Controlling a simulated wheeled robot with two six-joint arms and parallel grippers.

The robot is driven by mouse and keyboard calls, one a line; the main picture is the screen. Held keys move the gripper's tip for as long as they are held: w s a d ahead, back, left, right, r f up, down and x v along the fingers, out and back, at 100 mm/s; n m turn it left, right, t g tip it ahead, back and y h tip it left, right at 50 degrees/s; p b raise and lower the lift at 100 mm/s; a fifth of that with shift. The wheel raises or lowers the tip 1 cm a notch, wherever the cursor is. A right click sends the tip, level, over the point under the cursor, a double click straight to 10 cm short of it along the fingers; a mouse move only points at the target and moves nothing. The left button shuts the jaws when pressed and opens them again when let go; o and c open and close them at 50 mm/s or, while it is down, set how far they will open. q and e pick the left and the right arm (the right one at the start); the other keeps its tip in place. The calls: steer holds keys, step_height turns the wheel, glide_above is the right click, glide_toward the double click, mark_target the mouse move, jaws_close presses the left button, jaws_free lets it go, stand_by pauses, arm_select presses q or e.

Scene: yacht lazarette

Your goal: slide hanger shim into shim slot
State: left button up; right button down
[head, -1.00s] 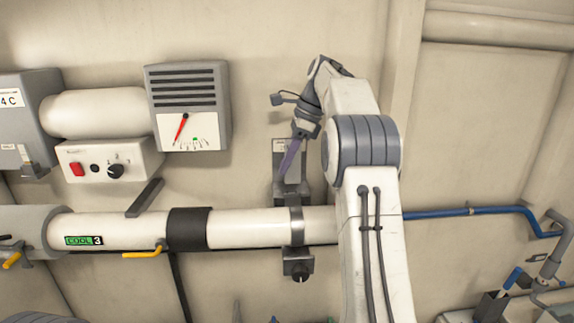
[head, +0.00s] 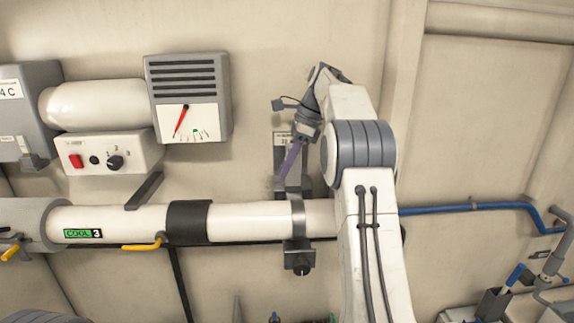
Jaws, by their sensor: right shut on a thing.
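A thin purple shim (head: 290,160) is in my right gripper (head: 303,138). The gripper is shut on its upper end. The shim slants down and to the left, in front of a grey wall bracket (head: 281,137) with a small label. Below it, a hanger strap (head: 298,218) wraps around a white pipe (head: 255,220), with a dark block and knob (head: 300,262) underneath. The shim's lower end shows just above the pipe, close to the hanger's upper part. I cannot make out the slot opening or whether the shim touches it. My left gripper is not in view.
A vented gauge box (head: 188,98) and a switch panel (head: 108,154) are on the wall to the left. A blue pipe (head: 440,209) runs to the right.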

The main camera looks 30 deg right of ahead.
mark_target(287, 186)
steer(key=shift+p, duration=0.7)
stand_by(0.8)
steer(key=shift+f+b, duration=1.1)
steer(key=shift+f, duration=0.7)
steer(key=c, duration=0.8)
jaws_free()
steer(key=shift+c, duration=0.2)
steer(key=shift+r, duration=0.1)
steer(key=p+v, duration=0.2)
steer(key=v, duration=0.6)
steer(key=shift+r, duration=0.15)
steer(key=shift+v, duration=1.05)
steer(key=shift+s, duration=0.15)
